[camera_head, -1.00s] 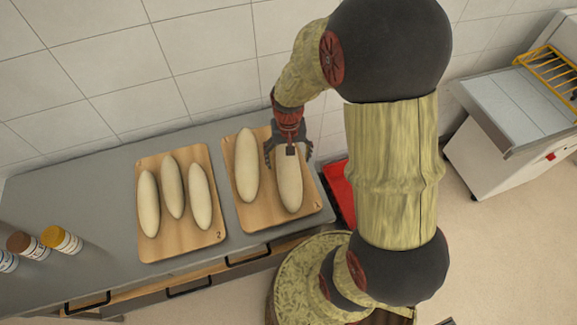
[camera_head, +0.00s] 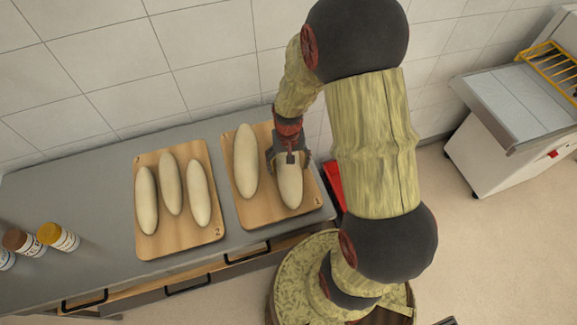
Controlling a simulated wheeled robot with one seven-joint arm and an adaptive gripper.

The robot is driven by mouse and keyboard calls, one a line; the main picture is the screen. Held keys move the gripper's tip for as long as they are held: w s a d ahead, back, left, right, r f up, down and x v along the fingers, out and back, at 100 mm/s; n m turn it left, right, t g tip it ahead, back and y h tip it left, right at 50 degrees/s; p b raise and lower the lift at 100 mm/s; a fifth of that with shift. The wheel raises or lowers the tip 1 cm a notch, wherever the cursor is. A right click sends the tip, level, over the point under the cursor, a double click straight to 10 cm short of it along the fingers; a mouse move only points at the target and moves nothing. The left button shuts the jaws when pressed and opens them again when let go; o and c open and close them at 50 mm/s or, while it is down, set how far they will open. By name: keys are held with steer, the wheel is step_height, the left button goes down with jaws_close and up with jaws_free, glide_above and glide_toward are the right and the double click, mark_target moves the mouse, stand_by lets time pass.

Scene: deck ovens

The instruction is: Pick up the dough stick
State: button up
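Two pale dough sticks lie on the right wooden board (camera_head: 270,216): a left one (camera_head: 246,162) and a right one (camera_head: 291,188). My gripper (camera_head: 289,167) points down over the upper part of the right dough stick, with one finger on each side of it. The fingers are apart, and the dough shows between them. I cannot tell whether they touch it. Three more dough sticks, a left one (camera_head: 148,200), a middle one (camera_head: 171,184) and a right one (camera_head: 199,193), lie on the left wooden board (camera_head: 180,247), marked 2.
The boards lie on a grey counter (camera_head: 95,205) against a tiled wall. Several jars with coloured lids, one yellow-lidded (camera_head: 60,237), stand at the counter's left front. A red object (camera_head: 333,183) is partly hidden behind my arm. A white machine (camera_head: 515,135) stands at the right.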

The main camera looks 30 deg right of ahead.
steer(key=c, duration=1.5)
